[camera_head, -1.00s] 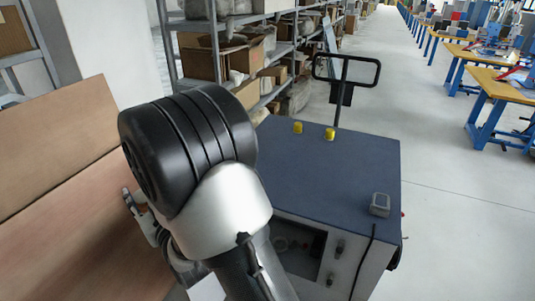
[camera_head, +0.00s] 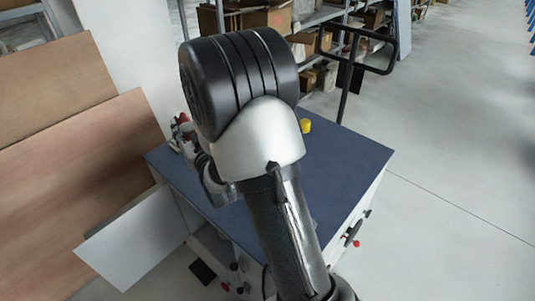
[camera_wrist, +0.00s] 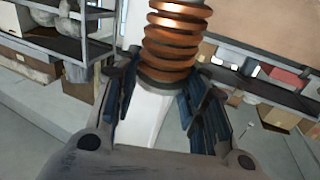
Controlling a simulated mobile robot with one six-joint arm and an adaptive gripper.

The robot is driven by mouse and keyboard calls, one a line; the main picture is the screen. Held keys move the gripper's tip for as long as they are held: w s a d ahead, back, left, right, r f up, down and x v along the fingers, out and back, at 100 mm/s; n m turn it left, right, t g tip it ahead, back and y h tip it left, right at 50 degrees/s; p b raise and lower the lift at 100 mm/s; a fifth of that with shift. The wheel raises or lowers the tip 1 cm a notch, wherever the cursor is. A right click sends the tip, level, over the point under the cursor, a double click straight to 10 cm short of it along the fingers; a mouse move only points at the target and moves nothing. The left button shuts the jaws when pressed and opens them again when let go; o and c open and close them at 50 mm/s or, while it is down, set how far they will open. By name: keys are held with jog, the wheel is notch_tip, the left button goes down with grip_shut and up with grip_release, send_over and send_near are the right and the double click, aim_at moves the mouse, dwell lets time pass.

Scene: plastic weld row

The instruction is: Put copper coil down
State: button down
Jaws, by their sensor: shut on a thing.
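The copper coil (camera_wrist: 175,42), a stack of shiny orange-brown rings, stands out ahead of my gripper (camera_wrist: 163,82) in the wrist view. My gripper's dark fingers are shut on its near end, one on each side. The coil's far end runs out of the top of the wrist view. In the head view my arm hides most of the gripper, and only a small part shows at the left, by the far left edge of the blue-topped cabinet (camera_head: 345,165). I cannot make out the coil clearly there.
A yellow knob (camera_head: 305,126) stands on the cabinet top, with a black handle frame (camera_head: 352,48) behind it. Brown boards (camera_head: 75,165) lean at the left, beside a pale panel (camera_head: 135,240). Shelves with boxes (camera_head: 268,18) stand behind. The floor (camera_head: 455,180) at right is clear.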

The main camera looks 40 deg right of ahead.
jog(key=s+d+r+m+g+h+p, duration=0.1)
jog(key=d+r+m+h, duration=0.2)
jog(key=d, duration=1.6)
notch_tip(320, 180, down, 21)
jog(key=h+b, duration=0.1)
jog(key=b, duration=0.3)
jog(key=shift+r, duration=0.15)
jog(key=shift+s+b, duration=0.1)
jog(key=shift+b, duration=0.2)
jog(key=shift+f, duration=0.2)
jog(key=c, duration=1)
grip_release()
